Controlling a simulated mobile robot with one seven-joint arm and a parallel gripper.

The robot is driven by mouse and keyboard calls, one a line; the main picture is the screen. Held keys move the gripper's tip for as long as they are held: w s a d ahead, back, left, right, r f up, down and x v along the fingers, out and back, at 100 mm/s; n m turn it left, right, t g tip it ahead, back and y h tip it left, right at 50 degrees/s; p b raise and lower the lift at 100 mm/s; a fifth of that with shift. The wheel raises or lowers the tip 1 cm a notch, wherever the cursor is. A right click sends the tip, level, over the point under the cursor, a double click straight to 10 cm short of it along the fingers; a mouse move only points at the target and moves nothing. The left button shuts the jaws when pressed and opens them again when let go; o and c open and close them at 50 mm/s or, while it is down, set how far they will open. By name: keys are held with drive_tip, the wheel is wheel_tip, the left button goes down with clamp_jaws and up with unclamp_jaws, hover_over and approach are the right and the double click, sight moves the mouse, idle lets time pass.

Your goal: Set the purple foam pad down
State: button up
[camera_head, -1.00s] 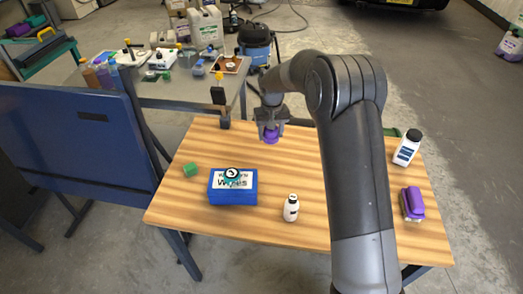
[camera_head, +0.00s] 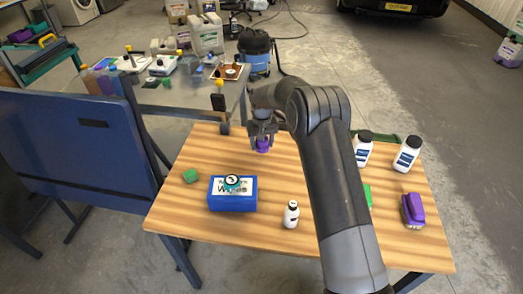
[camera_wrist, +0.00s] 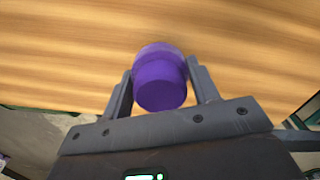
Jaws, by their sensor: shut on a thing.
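The purple foam pad (camera_head: 262,146) is a small round purple piece in the jaws of my gripper (camera_head: 262,139), over the back left part of the wooden table (camera_head: 270,232). In the wrist view the pad (camera_wrist: 160,78) sits between the two fingers of my gripper (camera_wrist: 160,88), which are shut on it. Bare wood grain shows beyond the pad there. I cannot tell whether the pad touches the table top.
Two white bottles (camera_head: 407,153) and a purple-handled brush (camera_head: 413,209) stand at the right. Wood around the pad is clear.

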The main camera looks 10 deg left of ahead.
sight(262, 150)
drive_tip(key=shift+f, duration=2.05)
drive_tip(key=o, duration=1)
drive_tip(key=shift+f, duration=0.1)
wheel_tip(262, 150, up, 12)
drive_tip(key=shift+r, duration=0.2)
